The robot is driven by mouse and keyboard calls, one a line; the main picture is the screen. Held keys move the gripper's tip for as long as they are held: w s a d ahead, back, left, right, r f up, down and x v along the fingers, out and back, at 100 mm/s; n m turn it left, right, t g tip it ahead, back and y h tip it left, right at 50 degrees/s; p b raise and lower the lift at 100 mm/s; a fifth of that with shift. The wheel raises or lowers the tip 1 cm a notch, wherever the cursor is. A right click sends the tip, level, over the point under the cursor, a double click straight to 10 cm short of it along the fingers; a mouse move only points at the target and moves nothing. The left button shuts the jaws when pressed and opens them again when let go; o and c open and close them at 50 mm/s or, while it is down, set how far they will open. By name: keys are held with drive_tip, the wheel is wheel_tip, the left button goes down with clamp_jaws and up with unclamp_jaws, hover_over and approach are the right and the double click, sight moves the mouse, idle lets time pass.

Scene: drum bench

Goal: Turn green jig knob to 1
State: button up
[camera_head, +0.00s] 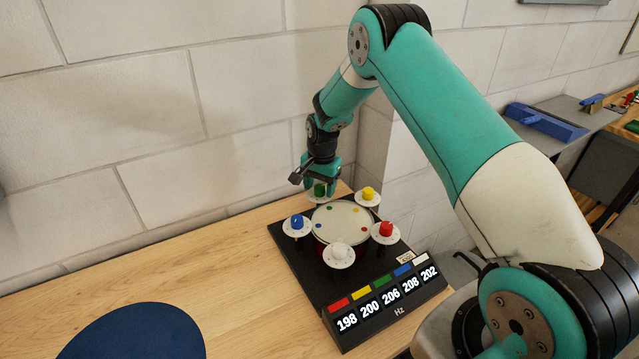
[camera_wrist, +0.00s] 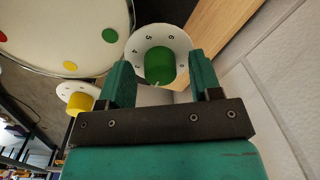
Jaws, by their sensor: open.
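The green knob (camera_head: 319,189) stands on a white numbered dial at the back of the black jig (camera_head: 301,267), under my gripper (camera_head: 320,180). In the wrist view the green knob (camera_wrist: 164,67) lies between the two teal fingers of my gripper (camera_wrist: 162,82), with a visible gap to each finger. My gripper is open. The white dial (camera_wrist: 138,44) shows some numerals, including 4, 5 and 6, around its far side. The near part of the dial is hidden by my gripper, and I cannot tell the knob's setting.
Yellow (camera_head: 368,193), red (camera_head: 386,229), white (camera_head: 339,251) and blue (camera_head: 297,222) knobs surround the drum (camera_head: 342,222). A display (camera_head: 387,297) reads 198, 200, 206, 208, 202 Hz. The wall (camera_head: 240,160) is close behind.

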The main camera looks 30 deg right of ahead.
drive_tip(key=shift+f, duration=0.15)
drive_tip(key=c, duration=0.9)
drive_tip(key=shift+c, duration=0.2)
drive_tip(key=shift+n+b, duration=0.4)
drive_tip(key=shift+b, duration=0.05)
drive_tip(key=n+b, duration=0.2)
drive_tip(key=n, duration=0.1)
drive_tip(key=shift+n, duration=0.3)
drive_tip(key=shift+n+b, duration=0.95)
drive_tip(key=shift+n, duration=1.05)
